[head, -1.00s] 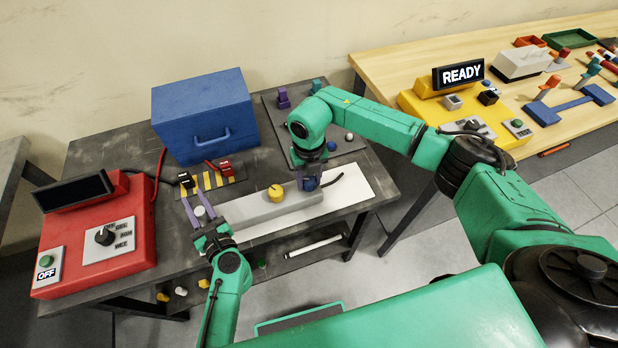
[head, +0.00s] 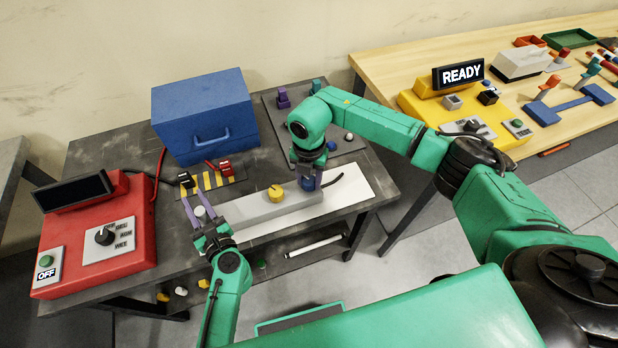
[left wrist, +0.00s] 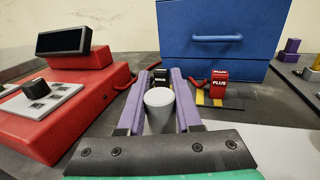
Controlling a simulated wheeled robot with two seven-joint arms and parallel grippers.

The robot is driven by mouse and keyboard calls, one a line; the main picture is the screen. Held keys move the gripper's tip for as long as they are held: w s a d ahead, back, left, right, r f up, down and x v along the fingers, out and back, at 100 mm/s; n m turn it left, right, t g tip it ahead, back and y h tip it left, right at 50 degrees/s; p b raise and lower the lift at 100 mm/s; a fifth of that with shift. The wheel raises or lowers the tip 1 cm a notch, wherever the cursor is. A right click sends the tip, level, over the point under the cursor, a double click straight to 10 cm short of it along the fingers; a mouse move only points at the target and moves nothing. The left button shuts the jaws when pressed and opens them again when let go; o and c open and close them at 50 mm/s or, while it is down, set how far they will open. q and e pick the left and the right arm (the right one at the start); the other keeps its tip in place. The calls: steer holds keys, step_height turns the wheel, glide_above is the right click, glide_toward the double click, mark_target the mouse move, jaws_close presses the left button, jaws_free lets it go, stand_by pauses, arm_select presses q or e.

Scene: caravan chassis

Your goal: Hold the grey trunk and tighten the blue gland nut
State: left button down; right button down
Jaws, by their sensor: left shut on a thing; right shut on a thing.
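The grey trunk (head: 246,209) is a long grey bar lying on a white plate on the dark bench. A round yellow knob (head: 276,192) sits on its top. The blue gland nut (head: 307,184) is at its right end, where a black cable comes out. My left gripper (head: 196,204) is at the trunk's left end, its purple fingers shut on a pale grey round stub, which shows between them in the left wrist view (left wrist: 159,102). My right gripper (head: 309,176) points down, its purple fingers shut on either side of the blue nut, partly covering it.
A blue case (head: 203,115) stands behind the trunk. A red console (head: 100,235) marked OFF is at the left. Red and black clamps sit on a striped block (head: 210,182). A dark mat (head: 350,148) with small parts lies behind my right gripper. A yellow READY station (head: 455,115) stands on the wooden bench.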

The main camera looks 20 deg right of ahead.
mark_target(309, 179)
stand_by(0.3)
steer(key=shift+c, duration=1.9)
jaws_free()
step_height(309, 179, up, 12)
arm_select(q)
steer(key=c, duration=0.5)
jaws_free()
